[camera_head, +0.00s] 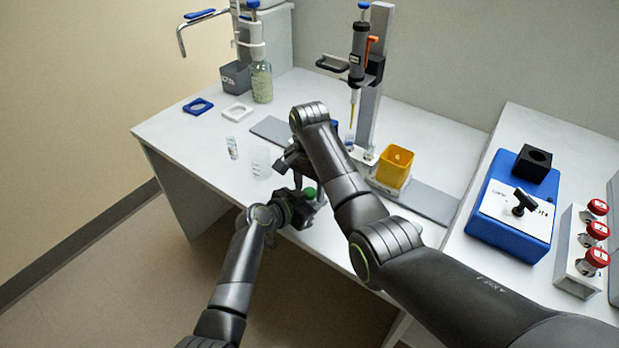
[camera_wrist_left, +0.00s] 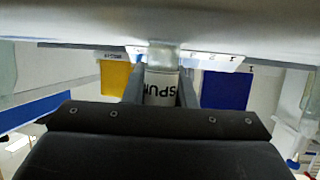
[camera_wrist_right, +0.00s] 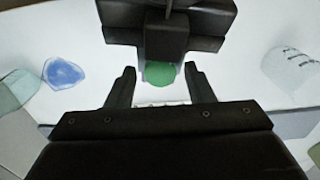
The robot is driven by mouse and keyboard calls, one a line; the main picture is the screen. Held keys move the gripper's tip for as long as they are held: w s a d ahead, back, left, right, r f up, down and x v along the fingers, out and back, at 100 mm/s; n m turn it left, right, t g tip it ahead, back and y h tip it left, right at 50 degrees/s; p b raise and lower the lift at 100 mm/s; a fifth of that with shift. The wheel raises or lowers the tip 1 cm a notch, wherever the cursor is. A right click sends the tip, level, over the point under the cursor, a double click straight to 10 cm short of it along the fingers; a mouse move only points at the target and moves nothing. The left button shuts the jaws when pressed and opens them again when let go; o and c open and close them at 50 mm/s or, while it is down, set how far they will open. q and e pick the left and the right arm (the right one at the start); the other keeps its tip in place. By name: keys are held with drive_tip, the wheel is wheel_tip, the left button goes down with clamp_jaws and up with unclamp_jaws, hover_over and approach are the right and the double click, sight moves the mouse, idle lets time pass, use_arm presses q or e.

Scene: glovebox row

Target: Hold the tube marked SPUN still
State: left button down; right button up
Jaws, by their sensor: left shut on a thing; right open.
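The tube marked SPUN (camera_wrist_left: 160,88) is between the fingers of my left gripper (camera_wrist_left: 161,92) in the left wrist view, its black lettering turned sideways. That gripper is shut on it. In the head view a green cap (camera_head: 309,193) shows at the left gripper (camera_head: 300,207), over the front edge of the bench. The cap also shows in the right wrist view (camera_wrist_right: 160,74). My right gripper (camera_wrist_right: 160,85) is open, with the cap between its fingertips in the picture; I cannot tell whether they touch it. Its fingers are mostly hidden in the head view.
A yellow bin (camera_head: 394,167) stands right of my right forearm, by the pipette stand (camera_head: 371,80). A clear beaker (camera_head: 261,162) and a small vial (camera_head: 232,148) stand left of the grippers.

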drive_tip(key=c, duration=1)
drive_tip(key=shift+c, duration=0.2)
drive_tip(key=n, duration=0.3)
clamp_jaws()
drive_tip(key=shift+r, duration=0.15)
drive_tip(key=shift+r, duration=0.95)
